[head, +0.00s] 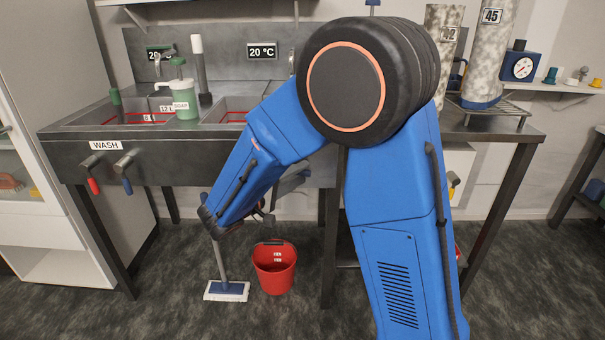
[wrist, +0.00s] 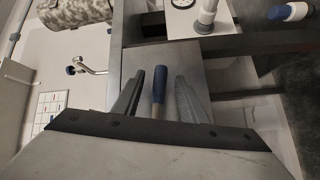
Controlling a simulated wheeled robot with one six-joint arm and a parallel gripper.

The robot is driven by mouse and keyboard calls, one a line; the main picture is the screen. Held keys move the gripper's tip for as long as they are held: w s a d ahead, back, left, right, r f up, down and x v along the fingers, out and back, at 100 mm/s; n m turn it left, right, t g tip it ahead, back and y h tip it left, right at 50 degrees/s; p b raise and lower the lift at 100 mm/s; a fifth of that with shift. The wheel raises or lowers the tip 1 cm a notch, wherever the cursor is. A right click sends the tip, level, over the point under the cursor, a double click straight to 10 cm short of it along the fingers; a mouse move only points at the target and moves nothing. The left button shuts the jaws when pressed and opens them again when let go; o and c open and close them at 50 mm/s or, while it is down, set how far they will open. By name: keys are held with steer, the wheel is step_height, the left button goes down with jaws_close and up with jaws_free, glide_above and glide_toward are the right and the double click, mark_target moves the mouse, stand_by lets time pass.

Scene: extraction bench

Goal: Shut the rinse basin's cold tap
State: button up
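A blue-ended tap lever (wrist: 159,85) stands between the two fingers of my gripper (wrist: 159,78) in the wrist view. The fingers are open, with a gap on each side of the lever. In the head view my blue arm hides the front of the right-hand part of the sink bench, and my gripper cannot be made out clearly there. Part of the right-hand basin (head: 237,116) shows behind the arm; its label and tap levers are hidden. The basin marked WASH has a red lever (head: 92,184) and a blue lever (head: 127,184) on its front.
A green soap bottle (head: 186,103) stands on the sink bench. A red bucket (head: 274,270) and a floor mop (head: 226,290) are on the floor below. Mottled cylinders (head: 487,55) stand at the right. In the wrist view, a blue-and-white object (wrist: 289,12) is at upper right.

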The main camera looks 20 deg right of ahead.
steer(key=shift+x, duration=1)
steer(key=shift+c, duration=0.6)
jaws_close()
